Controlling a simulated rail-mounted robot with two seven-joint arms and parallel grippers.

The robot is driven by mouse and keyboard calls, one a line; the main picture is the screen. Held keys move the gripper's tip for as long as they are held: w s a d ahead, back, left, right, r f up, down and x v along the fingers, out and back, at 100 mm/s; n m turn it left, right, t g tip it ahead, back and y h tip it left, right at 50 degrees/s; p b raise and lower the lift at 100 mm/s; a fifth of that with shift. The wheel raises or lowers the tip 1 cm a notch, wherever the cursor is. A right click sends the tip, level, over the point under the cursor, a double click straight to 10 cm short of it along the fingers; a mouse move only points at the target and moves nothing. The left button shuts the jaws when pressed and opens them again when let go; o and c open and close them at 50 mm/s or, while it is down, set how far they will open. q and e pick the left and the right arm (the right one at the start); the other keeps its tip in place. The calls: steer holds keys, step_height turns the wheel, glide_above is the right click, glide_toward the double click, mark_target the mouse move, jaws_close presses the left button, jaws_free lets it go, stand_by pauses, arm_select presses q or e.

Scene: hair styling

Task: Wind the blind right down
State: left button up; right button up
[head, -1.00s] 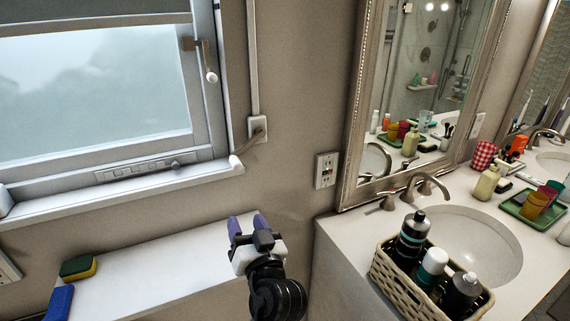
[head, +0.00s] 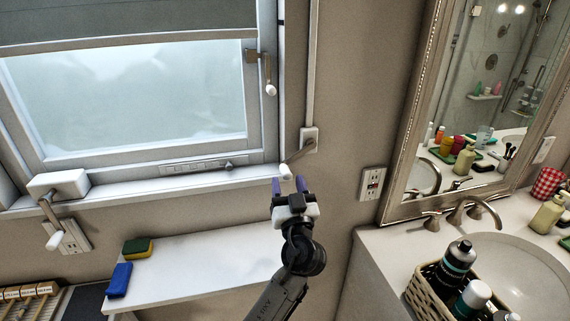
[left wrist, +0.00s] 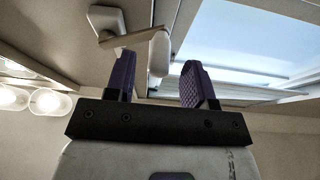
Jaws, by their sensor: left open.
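The grey blind (head: 120,24) covers the top of the window, and a large area of glass shows below it. On the wall right of the window, a small white crank box (head: 309,134) sits at the foot of a vertical strip. Its short arm slants down-left to a white knob (head: 285,170). My left gripper (head: 289,184), with purple fingers, is open and close to this knob. In the left wrist view the knob (left wrist: 159,52) appears between the open fingertips (left wrist: 158,78); I cannot see contact. My right gripper is out of view.
Another crank (head: 55,238) hangs from a box on the left sill. A window latch (head: 270,88) is on the frame. Below, a white bench (head: 200,265) holds a sponge (head: 137,248) and blue block (head: 119,280). The basin counter with a basket (head: 425,295) is right.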

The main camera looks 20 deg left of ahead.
mark_target(285, 172)
arm_select(q)
steer(key=shift+p+x, duration=0.65)
steer(key=shift+x, duration=1.35)
steer(key=shift+s, duration=0.1)
jaws_close()
